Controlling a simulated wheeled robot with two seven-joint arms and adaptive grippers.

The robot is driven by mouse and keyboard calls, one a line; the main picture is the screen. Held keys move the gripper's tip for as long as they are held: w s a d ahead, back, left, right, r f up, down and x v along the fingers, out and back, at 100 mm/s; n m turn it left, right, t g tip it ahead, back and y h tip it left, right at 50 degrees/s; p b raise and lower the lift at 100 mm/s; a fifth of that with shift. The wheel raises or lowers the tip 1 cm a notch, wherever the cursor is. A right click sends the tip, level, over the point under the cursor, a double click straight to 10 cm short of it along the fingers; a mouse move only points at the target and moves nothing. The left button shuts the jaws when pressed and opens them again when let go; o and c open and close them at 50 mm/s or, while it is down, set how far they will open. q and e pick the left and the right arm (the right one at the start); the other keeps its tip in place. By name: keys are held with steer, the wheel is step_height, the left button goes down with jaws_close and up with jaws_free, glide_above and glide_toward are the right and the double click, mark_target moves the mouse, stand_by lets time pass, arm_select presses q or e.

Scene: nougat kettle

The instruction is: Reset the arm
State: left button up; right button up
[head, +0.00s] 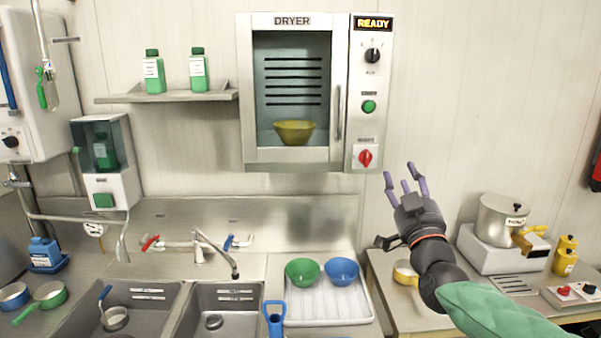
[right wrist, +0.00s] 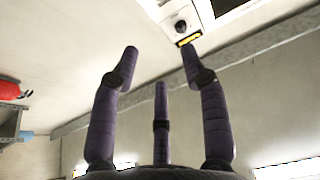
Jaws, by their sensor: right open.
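My right gripper (head: 405,183) is raised in front of the back wall, right of and below the dryer. Its purple fingers are spread open and hold nothing. The fingers also show in the right wrist view (right wrist: 160,70), apart and empty, with part of the dryer (right wrist: 190,20) beyond them. My right arm comes in from the lower right in a green sleeve. My left gripper is not in view.
The dryer (head: 242,90) holds a yellow bowl (head: 294,131). A green bowl (head: 302,271) and a blue bowl (head: 342,271) sit on the white drainboard (head: 325,310). A kettle (head: 500,220) stands on the right. Free wall space surrounds my gripper.

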steer(key=w+a+f+g+y+b, duration=0.1)
steer(key=w+a+f+g, duration=0.15)
steer(key=f, duration=0.95)
steer(key=w+a+f+g+b, duration=0.1)
steer(key=w+f+g, duration=0.15)
steer(key=f, duration=0.85)
step_height(320, 180, down, 27)
steer(key=s+a+g+b, duration=0.2)
steer(key=g+b, duration=0.1)
steer(key=g, duration=0.2)
steer(key=s+a+f+g+b, duration=0.1)
steer(key=s+f+g, duration=0.1)
steer(key=s+f, duration=0.45)
steer(key=s+a+f+m+g+y+b, duration=0.1)
steer(key=s+f+g, duration=0.15)
steer(key=f, duration=0.65)
steer(key=s+a+f+g, duration=0.1)
steer(key=s+f+g, duration=0.1)
steer(key=s+f, duration=0.4)
steer(key=s+a+f+g+b, duration=0.1)
steer(key=s+f+g, duration=0.1)
steer(key=s+f, duration=0.5)
steer(key=s+a+f+m+g+y+b, duration=0.1)
steer(key=s+f+g+b, duration=0.1)
steer(key=s+f, duration=0.5)
steer(key=s+g, duration=0.1)
steer(key=s, duration=0.4)
steer(key=shift+a+f+m, duration=0.3)
steer(key=shift+a, duration=0.1)
